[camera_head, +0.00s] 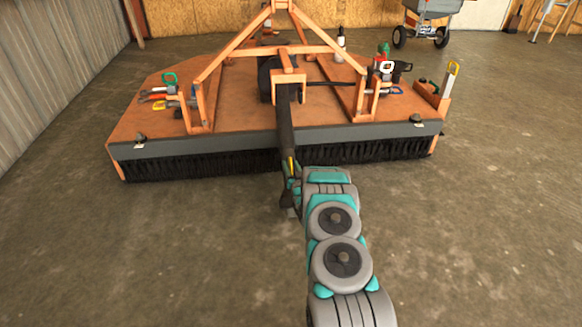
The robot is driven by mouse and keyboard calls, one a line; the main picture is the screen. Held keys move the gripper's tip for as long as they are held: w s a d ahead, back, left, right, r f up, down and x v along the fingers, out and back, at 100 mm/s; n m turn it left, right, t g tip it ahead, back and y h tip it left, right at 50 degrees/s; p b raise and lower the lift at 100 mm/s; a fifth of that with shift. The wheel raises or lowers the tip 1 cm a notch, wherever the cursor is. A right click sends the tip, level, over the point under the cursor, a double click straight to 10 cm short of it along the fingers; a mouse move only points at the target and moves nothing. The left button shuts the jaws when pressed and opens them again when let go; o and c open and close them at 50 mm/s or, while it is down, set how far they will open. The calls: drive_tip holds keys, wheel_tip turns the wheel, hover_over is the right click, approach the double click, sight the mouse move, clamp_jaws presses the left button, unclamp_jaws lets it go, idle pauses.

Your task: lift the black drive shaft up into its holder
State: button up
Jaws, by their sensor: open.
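The black drive shaft (285,125) slopes from the middle of an orange mower deck (235,110), over its front edge and down toward the floor. My gripper (290,190) is at the lower, near end of the shaft and is open. The shaft's end overlaps the jaws in this view. I cannot tell whether they touch it, and the tip is partly hidden. An orange bracket (288,77) stands over the upper part of the shaft, below the A-shaped frame (238,42). I cannot tell for sure whether it is the holder.
Tools with coloured handles (165,92) lie on the deck's left side, more (385,75) on its right. A white bottle (340,45) stands at the back. Black bristles (360,152) hang along the front edge. The concrete floor (480,220) is clear on both sides.

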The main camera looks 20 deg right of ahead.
drive_tip(key=shift+c, duration=0.4)
clamp_jaws()
idle(1.0)
